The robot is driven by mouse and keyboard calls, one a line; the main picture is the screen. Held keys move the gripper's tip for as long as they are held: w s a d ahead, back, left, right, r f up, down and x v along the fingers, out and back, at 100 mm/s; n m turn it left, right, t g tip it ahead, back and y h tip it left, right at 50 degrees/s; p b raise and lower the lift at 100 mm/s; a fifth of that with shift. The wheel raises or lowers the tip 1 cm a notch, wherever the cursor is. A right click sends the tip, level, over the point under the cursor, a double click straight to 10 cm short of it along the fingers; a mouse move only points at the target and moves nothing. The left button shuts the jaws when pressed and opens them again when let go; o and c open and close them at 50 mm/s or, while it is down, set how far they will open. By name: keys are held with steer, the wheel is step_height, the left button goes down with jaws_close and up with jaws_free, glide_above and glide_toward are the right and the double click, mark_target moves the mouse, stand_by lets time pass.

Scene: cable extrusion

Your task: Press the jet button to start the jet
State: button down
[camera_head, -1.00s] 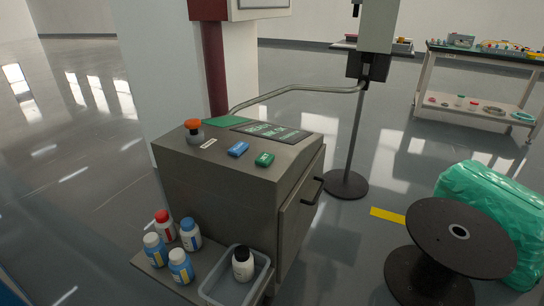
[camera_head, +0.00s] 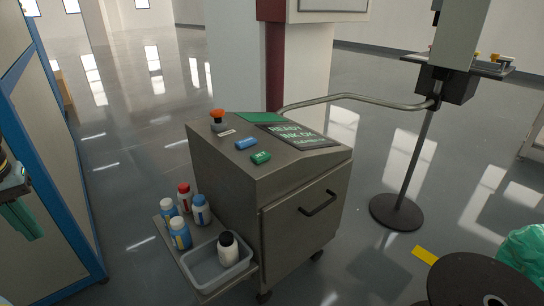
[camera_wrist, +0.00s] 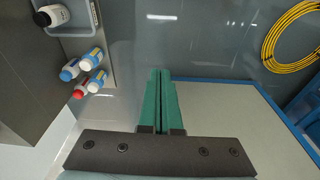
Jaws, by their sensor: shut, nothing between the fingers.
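The grey printer cabinet (camera_head: 300,205) stands at the middle of the head view. Its sloped top carries a blue button (camera_head: 246,143), a green button (camera_head: 261,157), an orange-red knob (camera_head: 217,116) and a lit screen (camera_head: 292,134) that reads READY and INK OK. Which button is the jet button cannot be read here. My gripper shows at the left edge of the head view (camera_head: 22,222), well apart from the cabinet. In the wrist view my gripper (camera_wrist: 161,75) has its two green fingers together, empty, over the floor.
Several bottles (camera_head: 180,233) and a grey tray (camera_head: 217,264) with a white bottle (camera_head: 228,248) sit on the cabinet's side shelf. A blue-framed panel (camera_head: 60,150) stands left. A stand (camera_head: 398,212) and black spool (camera_head: 480,282) are right. A yellow cable coil (camera_wrist: 290,38) shows in the wrist view.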

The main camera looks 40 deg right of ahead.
steer(key=w+d+r+m+t+p, duration=0.2)
steer(key=w+d+r+m+p, duration=0.3)
steer(key=w+d+m+p, duration=0.35)
steer(key=w+d+r+m+t+h+p, duration=0.15)
steer(key=d+m+h+p, duration=0.35)
steer(key=d, duration=1.3)
step_height(320, 180, up, 2)
steer(key=m+g+h+p, duration=0.4)
steer(key=m+g+p, duration=0.15)
steer(key=m, duration=0.65)
glide_above(257, 156)
steer(key=shift+r+t, duration=0.1)
steer(key=shift+t, duration=0.3)
step_height(257, 156, down, 9)
steer(key=b, duration=0.7)
steer(key=shift+r, duration=0.1)
